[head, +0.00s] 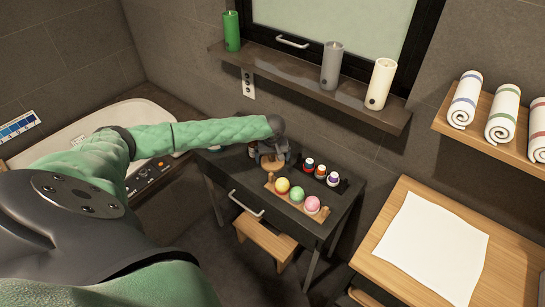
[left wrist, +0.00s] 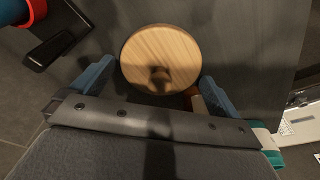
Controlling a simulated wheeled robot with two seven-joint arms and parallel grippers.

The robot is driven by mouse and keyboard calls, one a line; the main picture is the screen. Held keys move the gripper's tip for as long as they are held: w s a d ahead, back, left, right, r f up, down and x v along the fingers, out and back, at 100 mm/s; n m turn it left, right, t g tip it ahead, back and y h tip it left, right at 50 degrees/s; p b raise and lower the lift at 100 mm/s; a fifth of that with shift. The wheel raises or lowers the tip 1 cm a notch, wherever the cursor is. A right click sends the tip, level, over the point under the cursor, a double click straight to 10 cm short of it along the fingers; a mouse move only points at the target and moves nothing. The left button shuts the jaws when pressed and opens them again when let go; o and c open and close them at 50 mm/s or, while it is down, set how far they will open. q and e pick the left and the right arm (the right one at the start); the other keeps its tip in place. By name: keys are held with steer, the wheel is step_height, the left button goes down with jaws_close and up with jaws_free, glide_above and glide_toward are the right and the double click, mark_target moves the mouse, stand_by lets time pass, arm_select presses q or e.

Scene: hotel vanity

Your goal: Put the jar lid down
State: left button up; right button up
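A brown piece (left wrist: 194,99) beside the right finger is mostly hidden. My right gripper is out of view.
A wooden holder (head: 322,214) with yellow, green and pink balls sits at the vanity's front. Several small bottles (head: 320,172) stand on a dark rack behind it. A shelf (head: 310,86) with candles hangs above. A stool (head: 265,241) stands below.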

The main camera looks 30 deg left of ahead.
mark_target(273, 164)
arm_select(q)
steer(key=shift+r, duration=0.1)
steer(key=shift+r, duration=0.25)
step_height(273, 164, up, 12)
steer(key=s+d+b, duration=0.1)
steer(key=b, duration=0.3)
steer(key=shift+s, duration=0.15)
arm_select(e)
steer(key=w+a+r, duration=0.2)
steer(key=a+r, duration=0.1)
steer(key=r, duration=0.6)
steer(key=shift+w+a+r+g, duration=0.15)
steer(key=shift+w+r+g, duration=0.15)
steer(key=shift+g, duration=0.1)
arm_select(q)
steer(key=shift+d, duration=0.1)
